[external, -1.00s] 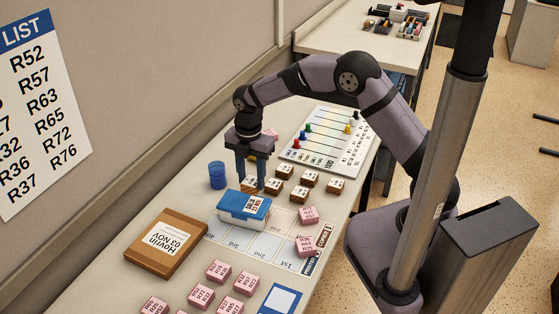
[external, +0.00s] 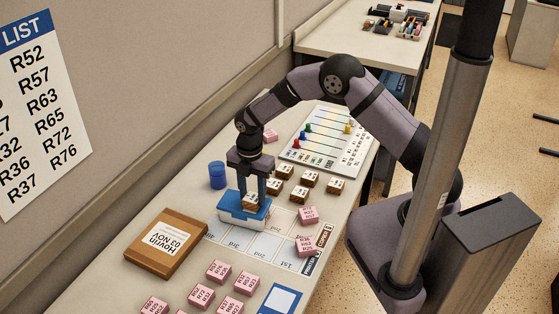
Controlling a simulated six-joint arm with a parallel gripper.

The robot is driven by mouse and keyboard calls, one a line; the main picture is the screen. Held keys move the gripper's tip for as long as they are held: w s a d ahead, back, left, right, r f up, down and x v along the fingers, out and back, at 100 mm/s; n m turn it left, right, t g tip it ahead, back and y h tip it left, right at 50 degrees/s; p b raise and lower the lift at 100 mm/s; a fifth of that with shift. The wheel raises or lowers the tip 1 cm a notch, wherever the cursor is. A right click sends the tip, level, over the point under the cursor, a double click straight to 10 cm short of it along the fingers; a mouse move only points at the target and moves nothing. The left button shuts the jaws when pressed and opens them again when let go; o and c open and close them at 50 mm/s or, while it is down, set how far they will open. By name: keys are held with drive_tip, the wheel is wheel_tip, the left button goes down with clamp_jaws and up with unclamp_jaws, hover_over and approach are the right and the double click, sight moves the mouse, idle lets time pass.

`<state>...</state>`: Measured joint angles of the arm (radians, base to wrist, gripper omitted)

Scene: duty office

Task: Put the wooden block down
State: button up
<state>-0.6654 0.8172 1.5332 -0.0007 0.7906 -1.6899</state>
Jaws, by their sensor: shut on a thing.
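Several other wooden blocks (external: 309,178) sit on the table behind and to the right of the gripper.
A blue cup-like cylinder (external: 217,176) stands left of the gripper. A brown package (external: 166,243) lies at front left. Pink blocks (external: 201,296) sit at the front, and two more on the marked strip (external: 240,240). A peg board (external: 327,141) lies behind.

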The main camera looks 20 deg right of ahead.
sight(253, 197)
drive_tip(key=shift+f, duration=0.1)
drive_tip(key=o, duration=1.1)
drive_tip(key=shift+c, duration=0.2)
wheel_tip(253, 197, up, 12)
drive_tip(key=b, duration=0.4)
drive_tip(key=shift+d, duration=0.15)
